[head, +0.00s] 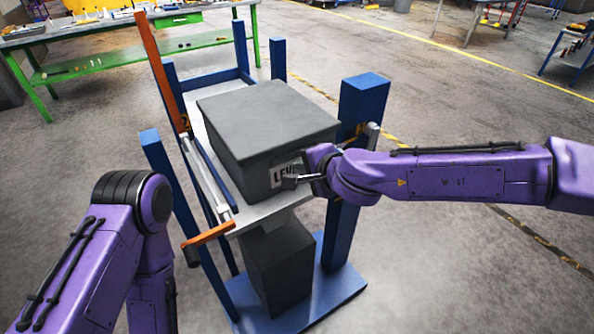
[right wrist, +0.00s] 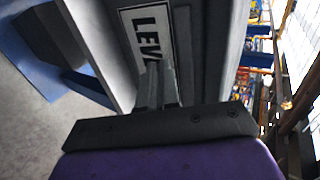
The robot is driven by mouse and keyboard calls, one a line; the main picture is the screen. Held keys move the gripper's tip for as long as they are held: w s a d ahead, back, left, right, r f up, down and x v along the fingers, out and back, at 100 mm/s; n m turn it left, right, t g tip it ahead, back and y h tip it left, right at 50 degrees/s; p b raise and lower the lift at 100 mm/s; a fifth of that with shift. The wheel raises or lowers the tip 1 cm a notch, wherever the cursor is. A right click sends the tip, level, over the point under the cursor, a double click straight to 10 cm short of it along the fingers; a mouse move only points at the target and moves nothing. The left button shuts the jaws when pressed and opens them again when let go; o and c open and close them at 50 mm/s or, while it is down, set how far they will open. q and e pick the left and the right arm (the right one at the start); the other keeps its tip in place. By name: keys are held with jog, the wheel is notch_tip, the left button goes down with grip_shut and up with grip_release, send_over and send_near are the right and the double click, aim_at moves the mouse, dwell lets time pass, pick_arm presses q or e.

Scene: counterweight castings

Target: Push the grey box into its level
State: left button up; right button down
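The grey box (head: 262,118) sits on a light grey shelf (head: 262,216) of a blue-posted rack, with a white label reading "LEV…" (head: 281,175) on its front face. The label also shows in the right wrist view (right wrist: 148,35). My right gripper (head: 290,181) is at the front face, over part of the label; its fingers (right wrist: 168,75) look close together, with nothing seen between them. I cannot tell whether they touch the box. My left arm (head: 115,235) comes in at lower left; its gripper is out of view.
A blue post (head: 357,125) stands right of the box. An orange handle (head: 208,236) and an orange upright bar (head: 160,70) are at the left. A dark block (head: 280,268) stands below the shelf. A green bench (head: 120,55) is behind left; floor at right is open.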

aim_at(295, 155)
jog(key=shift+f, duration=0.1)
dwell(0.4)
jog(key=shift+w+a+p, duration=0.2)
jog(key=shift+w+p, duration=0.15)
jog(key=shift+w+a+p, duration=0.45)
jog(key=shift+w+a, duration=0.1)
jog(key=shift+w, duration=0.2)
jog(key=shift+w+a+p, duration=0.45)
jog(key=shift+w+a, duration=0.1)
jog(key=shift+w, duration=0.2)
jog(key=shift+w+a, duration=0.2)
jog(key=shift+w, duration=0.05)
